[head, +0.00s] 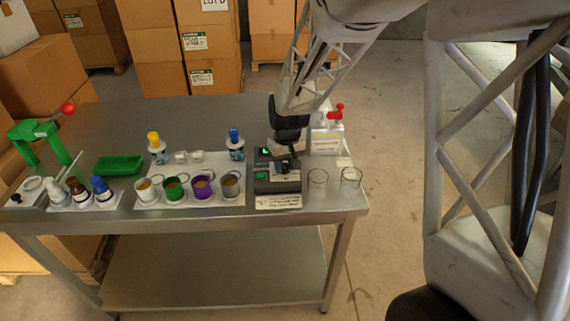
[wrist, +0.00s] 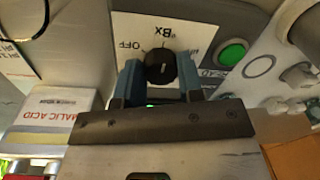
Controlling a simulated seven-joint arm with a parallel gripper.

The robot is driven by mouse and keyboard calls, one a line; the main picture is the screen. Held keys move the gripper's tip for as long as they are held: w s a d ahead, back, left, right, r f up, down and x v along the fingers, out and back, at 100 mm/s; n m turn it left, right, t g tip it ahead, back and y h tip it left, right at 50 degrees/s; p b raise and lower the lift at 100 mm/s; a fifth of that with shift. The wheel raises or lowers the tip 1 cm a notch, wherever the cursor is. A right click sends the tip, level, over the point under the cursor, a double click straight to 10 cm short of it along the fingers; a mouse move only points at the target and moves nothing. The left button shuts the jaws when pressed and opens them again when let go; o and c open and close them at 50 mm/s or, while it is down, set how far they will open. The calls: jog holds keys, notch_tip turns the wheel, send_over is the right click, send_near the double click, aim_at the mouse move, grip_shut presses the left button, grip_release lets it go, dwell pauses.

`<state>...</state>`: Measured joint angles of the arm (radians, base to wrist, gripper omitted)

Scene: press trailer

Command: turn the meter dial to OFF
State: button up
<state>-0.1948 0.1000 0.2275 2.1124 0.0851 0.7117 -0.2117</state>
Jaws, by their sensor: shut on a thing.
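The meter (head: 264,186) is a dark box with a green-lit screen near the right end of the steel table. Its round black dial (wrist: 160,67) sits on a white plate in the wrist view, with OFF printed to its upper left and Bx above it. Lettering to the right is partly hidden. A pale mark on the dial seems to point up and slightly right, nearer Bx than OFF. My gripper (wrist: 157,80) has its blue fingers on either side of the dial and is shut on it. In the head view my gripper (head: 285,148) reaches the meter from above and hides the dial.
A green button (wrist: 232,54) is right of the dial. Two clear glasses (head: 318,179) stand right of the meter, with a red-topped white bottle (head: 326,135) behind. Several cups (head: 201,188) stand to the left.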

aim_at(285, 164)
jog(key=n, duration=0.5)
jog(key=shift+n, duration=0.3)
jog(key=n, duration=0.6)
jog(key=shift+w, duration=0.1)
dwell(0.5)
jog(key=o, duration=0.9)
jog(key=shift+r, duration=0.1)
jog(key=shift+w+r, duration=0.2)
jog(key=shift+r, duration=3.65)
